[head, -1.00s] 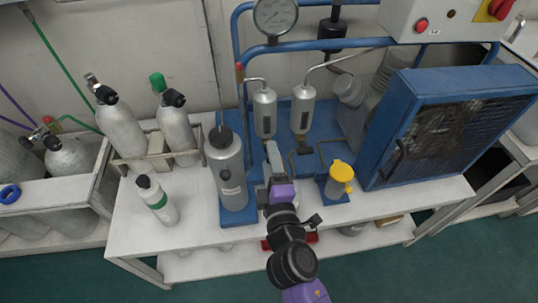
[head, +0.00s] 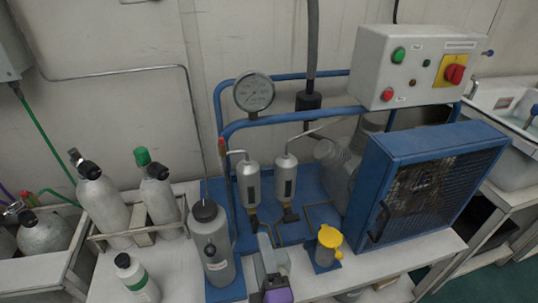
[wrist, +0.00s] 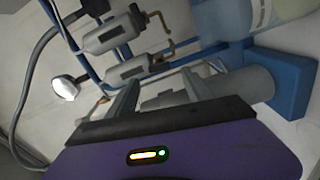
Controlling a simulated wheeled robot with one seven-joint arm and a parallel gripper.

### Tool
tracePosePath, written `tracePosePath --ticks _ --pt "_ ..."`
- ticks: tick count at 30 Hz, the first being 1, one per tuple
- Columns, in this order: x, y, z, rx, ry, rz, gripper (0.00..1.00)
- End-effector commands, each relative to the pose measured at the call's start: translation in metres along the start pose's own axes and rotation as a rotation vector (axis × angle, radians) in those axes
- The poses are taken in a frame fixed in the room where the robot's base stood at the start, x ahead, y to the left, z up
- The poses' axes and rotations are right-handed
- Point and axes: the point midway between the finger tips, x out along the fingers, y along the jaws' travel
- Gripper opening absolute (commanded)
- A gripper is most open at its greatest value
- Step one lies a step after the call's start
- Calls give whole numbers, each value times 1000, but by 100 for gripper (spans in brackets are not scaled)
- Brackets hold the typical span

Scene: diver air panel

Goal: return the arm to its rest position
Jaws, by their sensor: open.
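My gripper (head: 271,262) is at the bottom middle of the head view, above the front of the white bench and between the large grey bottle and the yellow-capped cup. Its purple body is cut off by the lower edge. In the wrist view the two grey fingers (wrist: 160,92) stand apart above the purple body. No held thing can be made out between them. Most of my arm is out of the head view.
The grey bottle (head: 212,250) stands close left of my gripper, the yellow-capped cup (head: 328,248) close right. Behind are two filter cylinders (head: 249,184), a gauge (head: 254,93) and blue pipes. The blue caged compressor (head: 425,185) stands right, below a control box (head: 415,70).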

Motion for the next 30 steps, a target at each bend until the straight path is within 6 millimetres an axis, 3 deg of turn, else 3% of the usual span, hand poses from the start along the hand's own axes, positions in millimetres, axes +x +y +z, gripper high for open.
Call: tracePosePath --ticks 5,7,11,17,30 --pt "0 3 -7 69 27 8 60" --pt "-1 17 -14 160 60 29 60" --pt "-28 25 -12 384 105 29 60" --pt "-87 25 14 685 101 12 60" --pt "-250 44 91 1263 -90 46 60"
